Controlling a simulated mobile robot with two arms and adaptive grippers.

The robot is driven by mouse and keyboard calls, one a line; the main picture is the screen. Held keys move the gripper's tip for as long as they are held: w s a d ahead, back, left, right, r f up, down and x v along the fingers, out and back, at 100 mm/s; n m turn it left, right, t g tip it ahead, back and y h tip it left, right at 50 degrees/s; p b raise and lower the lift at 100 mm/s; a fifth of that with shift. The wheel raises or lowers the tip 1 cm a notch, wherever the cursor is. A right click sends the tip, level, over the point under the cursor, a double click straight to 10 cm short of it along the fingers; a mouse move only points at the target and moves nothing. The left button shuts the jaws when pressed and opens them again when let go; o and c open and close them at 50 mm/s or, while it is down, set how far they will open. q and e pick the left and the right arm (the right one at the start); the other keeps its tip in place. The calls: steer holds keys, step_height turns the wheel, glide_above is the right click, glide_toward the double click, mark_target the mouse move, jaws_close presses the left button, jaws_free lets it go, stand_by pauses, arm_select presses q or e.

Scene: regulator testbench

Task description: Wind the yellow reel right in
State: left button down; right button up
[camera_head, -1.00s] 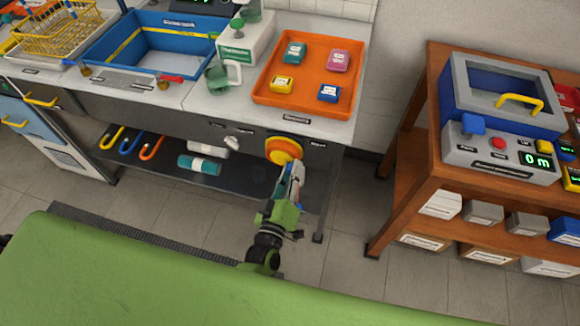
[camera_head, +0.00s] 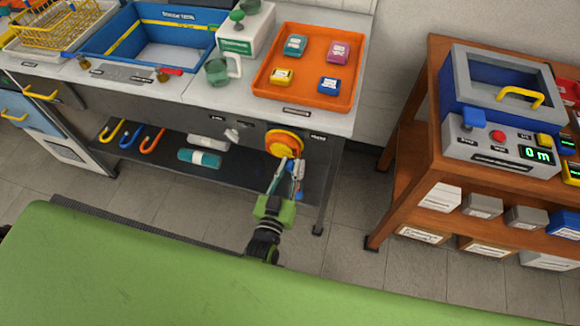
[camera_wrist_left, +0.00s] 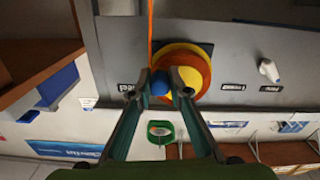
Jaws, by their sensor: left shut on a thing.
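The yellow reel (camera_head: 283,143) is a yellow disc with an orange rim on the dark front panel under the bench top. In the left wrist view the reel (camera_wrist_left: 195,62) is close, just beyond the fingers, with an orange band running from it to the top edge. My left gripper (camera_head: 290,166) is just below the reel. In the left wrist view its fingertips (camera_wrist_left: 163,82) close around a blue knob (camera_wrist_left: 160,88) in front of the reel's rim. The fingers partly hide the knob and the reel. My right gripper is not in view.
An orange tray (camera_head: 262,97) with several small coloured boxes lies on the bench above the reel. Teal and white rolls lie on the shelf (camera_head: 232,176) below. A wooden cart (camera_head: 400,167) stands to the right, with a gap of floor between.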

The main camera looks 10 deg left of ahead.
arm_select(q)
steer(key=shift+w+r, duration=0.2)
steer(key=shift+r, duration=0.05)
steer(key=c, duration=1.9)
jaws_free()
steer(key=shift+f, duration=0.2)
steer(key=s, duration=1.2)
steer(key=shift+a, duration=0.2)
